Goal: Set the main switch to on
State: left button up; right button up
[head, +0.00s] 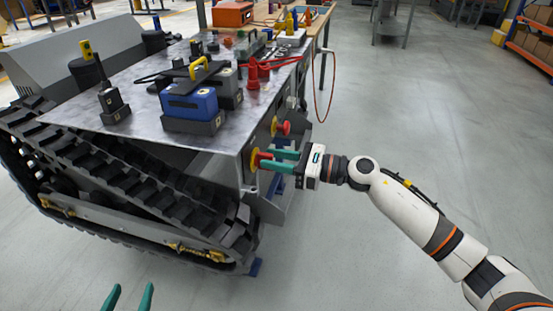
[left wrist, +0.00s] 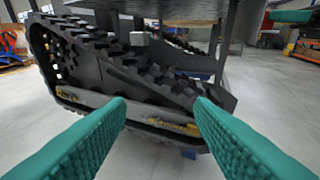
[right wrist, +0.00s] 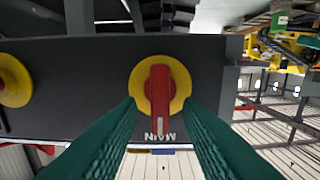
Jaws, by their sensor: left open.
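The main switch (right wrist: 160,88) is a red handle on a round yellow plate, set in a dark panel. In the right wrist view its handle stands vertical in the picture, its lower end near the upside-down label MAIN. In the head view the switch (head: 255,158) is on the end of the carrier, partly hidden by my gripper. My right gripper (head: 282,160) is open, with one finger on each side of the handle; yellow shows between handle and fingers (right wrist: 160,106). My left gripper (head: 130,290) is open and empty, low in front of the tracks.
A red button on a yellow base (head: 282,127) sits beside the switch; it also shows in the right wrist view (right wrist: 12,82). The carrier's metal deck (head: 140,85) holds a blue battery (head: 190,105), a radio (head: 110,100) and red cables.

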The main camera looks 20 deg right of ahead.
jog(key=shift+c, duration=0.2)
grip_shut()
